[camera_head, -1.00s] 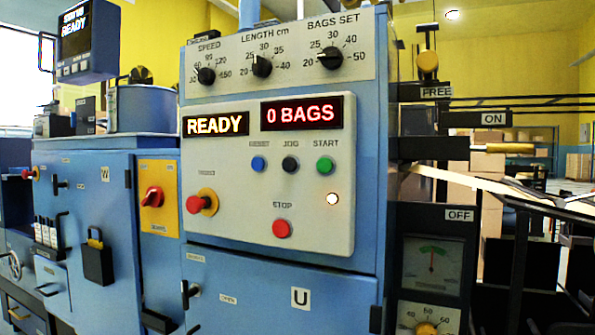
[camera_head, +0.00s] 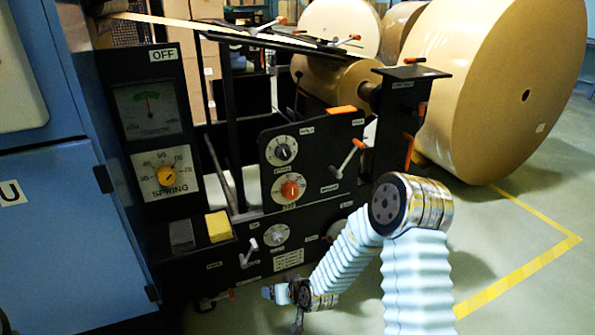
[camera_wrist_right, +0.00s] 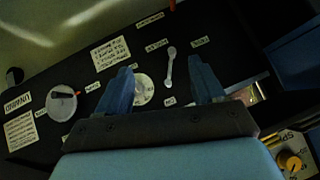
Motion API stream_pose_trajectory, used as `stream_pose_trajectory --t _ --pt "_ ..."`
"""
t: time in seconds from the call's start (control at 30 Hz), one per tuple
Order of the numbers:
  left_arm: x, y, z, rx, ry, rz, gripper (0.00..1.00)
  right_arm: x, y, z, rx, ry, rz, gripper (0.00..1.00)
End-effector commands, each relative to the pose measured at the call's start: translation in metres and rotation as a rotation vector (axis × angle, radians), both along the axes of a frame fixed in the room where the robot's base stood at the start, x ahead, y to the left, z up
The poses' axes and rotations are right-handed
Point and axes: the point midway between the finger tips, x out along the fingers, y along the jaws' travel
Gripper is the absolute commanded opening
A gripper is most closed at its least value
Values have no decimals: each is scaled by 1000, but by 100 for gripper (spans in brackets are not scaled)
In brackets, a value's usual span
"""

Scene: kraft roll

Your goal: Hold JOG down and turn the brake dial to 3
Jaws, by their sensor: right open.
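The JOG button is out of view. Several dials show on the black panel in the head view: a white one with a black knob (camera_head: 282,150), one with an orange-red knob (camera_head: 289,188) and a grey one (camera_head: 276,235). Their small labels are too blurred to tell which is the brake dial. My right gripper (camera_wrist_right: 162,85) is open and empty in the wrist view, its fingers either side of a pale dial (camera_wrist_right: 144,90) on the panel; I cannot tell if they touch it. In the head view its fingers are hard to make out. My left gripper is not in view.
A yellow SPRING knob (camera_head: 165,176) and a gauge (camera_head: 148,108) are on the left. Small levers (camera_head: 350,158) stick out from the panel. A large kraft roll (camera_head: 500,90) stands at the right. A yellow block (camera_head: 218,226) sits at the panel's left.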

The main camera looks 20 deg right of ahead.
Motion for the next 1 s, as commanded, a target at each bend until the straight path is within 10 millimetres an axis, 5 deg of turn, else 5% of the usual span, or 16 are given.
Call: stream_pose_trajectory --t 0.2,0.4,0.5,0.7,1.0 --pt "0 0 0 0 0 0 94 81 -51 119 -101 -363 -51 68" --pt "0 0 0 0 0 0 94 115 -89 221 -190 -623 -92 68" --pt "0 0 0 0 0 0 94 121 -101 257 -221 -708 -105 68" --pt "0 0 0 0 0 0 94 128 -111 289 -250 -785 -119 68" --pt "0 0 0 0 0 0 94 182 -111 290 -252 -789 -119 68"
